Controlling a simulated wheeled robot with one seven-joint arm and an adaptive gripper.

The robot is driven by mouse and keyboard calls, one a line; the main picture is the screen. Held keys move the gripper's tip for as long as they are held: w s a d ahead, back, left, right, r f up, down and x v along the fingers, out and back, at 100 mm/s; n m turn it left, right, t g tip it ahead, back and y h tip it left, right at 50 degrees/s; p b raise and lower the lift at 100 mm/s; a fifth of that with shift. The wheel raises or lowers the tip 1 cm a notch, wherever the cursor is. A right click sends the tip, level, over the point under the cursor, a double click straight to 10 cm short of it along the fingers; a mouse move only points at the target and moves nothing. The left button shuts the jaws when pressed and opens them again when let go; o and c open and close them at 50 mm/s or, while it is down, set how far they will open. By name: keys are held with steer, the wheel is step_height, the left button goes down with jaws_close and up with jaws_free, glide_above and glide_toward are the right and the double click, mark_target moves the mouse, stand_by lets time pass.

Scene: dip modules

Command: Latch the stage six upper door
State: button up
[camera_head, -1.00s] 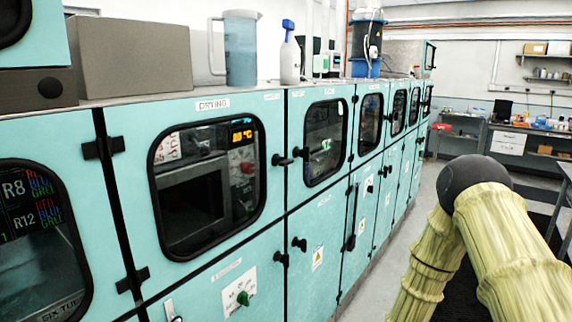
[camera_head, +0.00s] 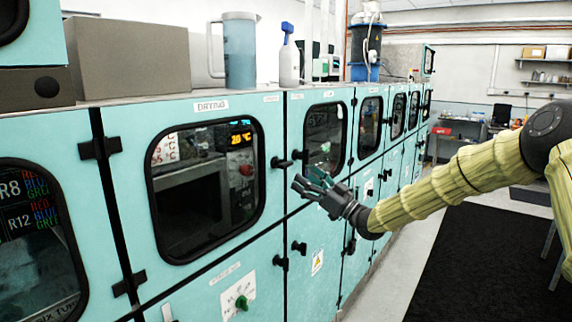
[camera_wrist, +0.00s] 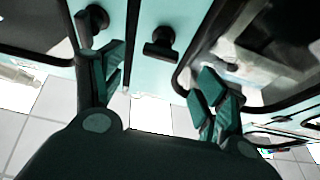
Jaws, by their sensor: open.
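Teal upper doors run along the machine. The door marked DRYING (camera_head: 135,185) is at left, with a narrower windowed door (camera_head: 318,187) to its right. I cannot read which is stage six. A black latch knob (camera_head: 278,162) sits at the drying door's right edge, with another black knob (camera_head: 297,154) beside it. My gripper (camera_head: 305,182) is in front of the panels, just below these knobs in the picture. In the wrist view my gripper (camera_wrist: 158,78) is open and empty. A black knob (camera_wrist: 160,46) shows between its fingers, apart from them; another (camera_wrist: 92,20) is partly behind the left finger.
A jug (camera_head: 240,50), a spray bottle (camera_head: 289,60) and a blue container (camera_head: 365,52) stand on top. Floor with a black mat (camera_head: 470,260) is open at right.

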mark_target(289, 166)
steer(key=p+x, duration=0.3)
steer(key=x, duration=0.6)
steer(key=shift+s, duration=0.1)
steer(key=c, duration=1)
